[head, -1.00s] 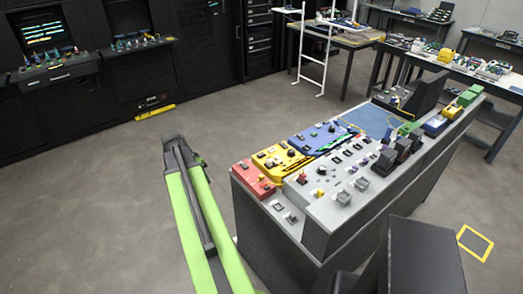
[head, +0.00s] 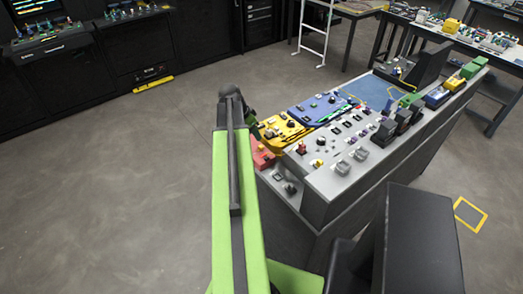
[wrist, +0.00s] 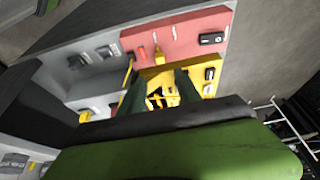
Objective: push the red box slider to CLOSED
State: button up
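The red box (head: 263,157) is at the near left end of the grey console in the head view, partly hidden by my arm. In the wrist view the red box (wrist: 182,36) is across the top, with a black switch block (wrist: 211,38), small white marks and an orange part (wrist: 142,54). I cannot tell which part is the slider or read any label. My gripper (wrist: 161,80) shows two dark green fingers, spread apart, over the yellow box (wrist: 190,78) beside the red box. Nothing shows held between them. The fingertips' height above the boxes is unclear.
The grey console (head: 335,180) bears a blue box (head: 318,108) beyond the yellow one, and several switches. Black blocks (head: 386,129) stand along its right side. Open floor (head: 130,190) lies to the left. A white ladder-like frame (head: 315,35) stands behind.

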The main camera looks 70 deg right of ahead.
aim_at(262, 146)
jog(key=b+x, duration=0.7)
jog(key=x, duration=0.3)
jog(key=shift+f+b, duration=0.1)
jog(key=shift+b, duration=0.3)
jog(key=shift+d, duration=0.1)
grip_shut()
dwell(0.5)
